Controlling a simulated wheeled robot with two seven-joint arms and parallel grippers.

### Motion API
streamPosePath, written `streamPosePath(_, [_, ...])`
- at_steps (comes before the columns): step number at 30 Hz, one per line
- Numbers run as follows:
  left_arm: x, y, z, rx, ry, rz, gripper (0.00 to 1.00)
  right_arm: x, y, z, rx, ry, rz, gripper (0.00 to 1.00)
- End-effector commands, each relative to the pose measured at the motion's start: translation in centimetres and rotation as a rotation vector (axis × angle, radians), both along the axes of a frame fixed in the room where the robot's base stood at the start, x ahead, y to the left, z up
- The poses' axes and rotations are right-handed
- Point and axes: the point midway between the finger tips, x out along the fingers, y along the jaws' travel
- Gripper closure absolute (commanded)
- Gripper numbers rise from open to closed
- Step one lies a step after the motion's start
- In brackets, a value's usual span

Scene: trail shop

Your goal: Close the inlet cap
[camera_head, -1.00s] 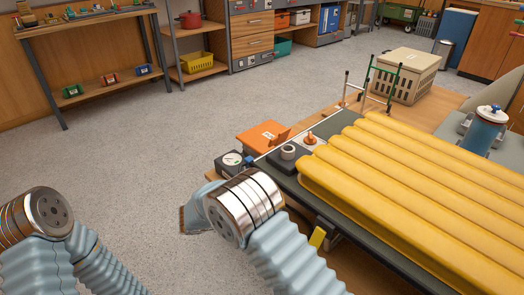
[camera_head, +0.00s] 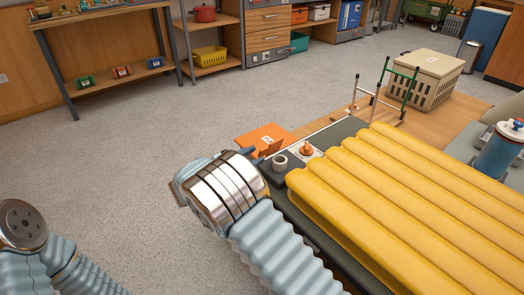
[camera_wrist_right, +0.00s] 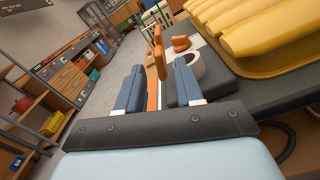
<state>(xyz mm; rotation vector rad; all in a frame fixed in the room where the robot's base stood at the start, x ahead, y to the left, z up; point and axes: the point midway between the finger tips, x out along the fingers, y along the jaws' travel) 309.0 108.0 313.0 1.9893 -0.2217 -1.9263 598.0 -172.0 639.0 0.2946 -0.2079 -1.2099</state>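The yellow ribbed pad (camera_head: 400,195) lies on a dark mat on the low table. At its near left corner an orange knob-like part (camera_head: 306,150) stands on a white square. Beside it a pale ring-shaped part (camera_head: 279,162) sits on a dark block; which part is the inlet cap I cannot tell for sure. My right gripper (camera_wrist_right: 157,88) is open beside the dark block. In the right wrist view, a thin upright orange flap (camera_wrist_right: 159,55) shows between its fingers; contact is unclear. In the head view my right wrist hides most of the fingers. My left gripper is out of view.
A thin metal and green frame (camera_head: 385,88) and a beige crate (camera_head: 425,78) stand farther back. A blue canister (camera_head: 497,152) stands at the right. The floor to the left is clear.

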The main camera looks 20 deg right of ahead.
Motion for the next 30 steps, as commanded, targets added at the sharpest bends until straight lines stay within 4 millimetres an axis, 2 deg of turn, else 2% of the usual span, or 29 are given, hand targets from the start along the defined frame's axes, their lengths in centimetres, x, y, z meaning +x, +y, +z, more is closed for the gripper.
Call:
streamPosePath(3, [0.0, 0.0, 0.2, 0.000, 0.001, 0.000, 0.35, 0.7, -2.1, 0.0, -0.001, 0.002, -0.002, 0.64])
streamPosePath(7, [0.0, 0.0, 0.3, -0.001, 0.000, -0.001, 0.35, 1.2, -3.4, 0.0, 0.001, 0.002, -0.001, 0.64])
streamPosePath(18, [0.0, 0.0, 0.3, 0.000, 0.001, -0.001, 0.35, 1.4, -3.9, 0.0, 0.001, 0.001, 0.000, 0.64])
streamPosePath(25, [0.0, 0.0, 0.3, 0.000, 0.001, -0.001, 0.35, 1.4, -3.9, 0.0, 0.001, 0.001, 0.000, 0.99])
streamPosePath(30, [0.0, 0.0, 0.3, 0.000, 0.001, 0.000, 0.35, 1.4, -3.9, -0.1, 0.001, 0.001, 0.000, 1.00])
